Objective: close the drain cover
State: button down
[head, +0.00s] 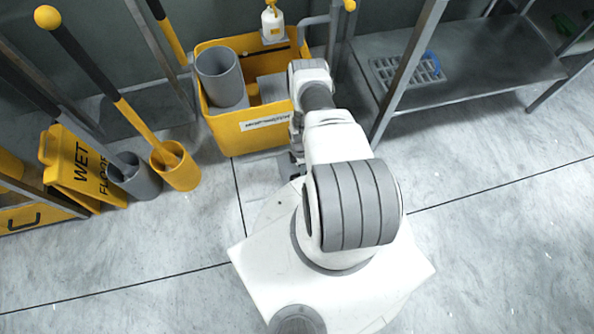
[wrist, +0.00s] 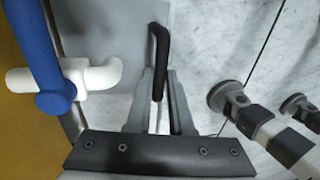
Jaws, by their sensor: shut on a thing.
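In the wrist view my gripper (wrist: 160,82) has its two grey fingers shut on a black bent handle (wrist: 159,42). The handle passes between the fingertips, and its top end bends to the left. A flat grey panel (wrist: 108,28) lies behind and left of the handle; it may be the drain cover, but I cannot tell for sure or see how far it is open. In the head view my arm reaches down beside the yellow mop bucket (head: 228,130) and hides the gripper and handle.
A yellow wet-floor sign (head: 82,170) and a yellow holder (head: 178,170) stand left. A metal shelf (head: 480,65) stands right. The floor between is clear.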

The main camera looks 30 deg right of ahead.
jog(key=shift+s+d, duration=0.1)
jog(key=shift+d, duration=0.2)
jog(key=c, duration=0.8)
grip_release()
jog(key=shift+r, duration=0.2)
jog(key=w+r+p, duration=0.1)
jog(key=r+p, duration=0.2)
jog(key=r, duration=0.5)
jog(key=w+d+r+p, duration=0.1)
jog(key=w+r+p, duration=0.1)
jog(key=r, duration=0.6)
jog(key=shift+w+r+p, duration=0.15)
jog(key=shift+r+p, duration=0.2)
jog(key=shift+p, duration=0.4)
